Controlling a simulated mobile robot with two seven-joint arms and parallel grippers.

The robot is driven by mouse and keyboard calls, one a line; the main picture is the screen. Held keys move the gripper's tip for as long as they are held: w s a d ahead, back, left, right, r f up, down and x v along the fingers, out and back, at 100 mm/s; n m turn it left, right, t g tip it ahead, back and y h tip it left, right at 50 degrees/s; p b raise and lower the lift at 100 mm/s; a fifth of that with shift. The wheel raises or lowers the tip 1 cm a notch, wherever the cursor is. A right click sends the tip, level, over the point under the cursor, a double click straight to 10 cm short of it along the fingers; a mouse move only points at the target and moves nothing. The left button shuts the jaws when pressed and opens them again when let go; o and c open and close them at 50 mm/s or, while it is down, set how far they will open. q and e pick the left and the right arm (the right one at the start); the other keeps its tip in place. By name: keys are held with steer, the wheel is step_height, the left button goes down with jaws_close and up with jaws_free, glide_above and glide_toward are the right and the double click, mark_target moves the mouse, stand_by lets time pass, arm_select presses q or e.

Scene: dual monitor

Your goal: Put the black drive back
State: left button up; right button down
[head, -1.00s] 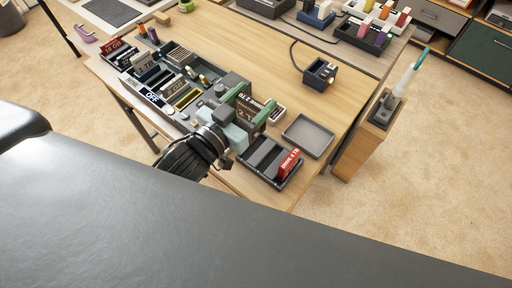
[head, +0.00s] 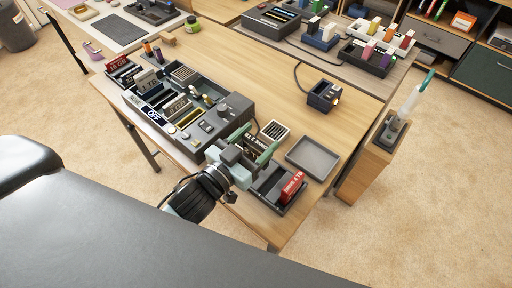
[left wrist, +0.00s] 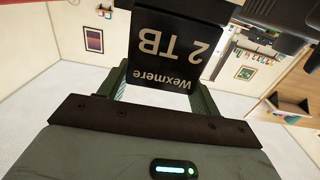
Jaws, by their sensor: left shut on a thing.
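My left gripper (head: 254,148) is shut on the black drive (head: 256,141). In the left wrist view the black drive (left wrist: 165,45) shows a "Wexmere 2 TB" label, upside down, between the fingers. In the head view the drive is held just behind the black rack (head: 262,186), near the right end of the dark console (head: 224,118). The rack holds a red drive (head: 291,186) on its right side, and its left part looks empty. Whether the black drive touches the rack is hidden by my gripper. My right gripper is not in view.
An empty grey tray (head: 312,158) lies right of the rack. A small vented box (head: 275,130) stands behind the gripper. More drives stand in the console and at the left end (head: 118,64). A dark blue dock (head: 322,96) stands farther back. The middle of the table is clear.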

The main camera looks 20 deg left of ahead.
mark_target(253, 153)
arm_select(q)
step_height(253, 153, down, 3)
steer(key=shift+f, duration=0.1)
steer(key=shift+f+b, duration=0.2)
steer(key=shift+b, duration=0.2)
steer(key=o, duration=1.2)
steer(key=shift+f, duration=0.1)
steer(key=shift+c, duration=0.2)
steer(key=shift+r, duration=0.6)
steer(key=b+v, duration=0.1)
steer(key=v, duration=1.1)
steer(key=shift+f, duration=0.15)
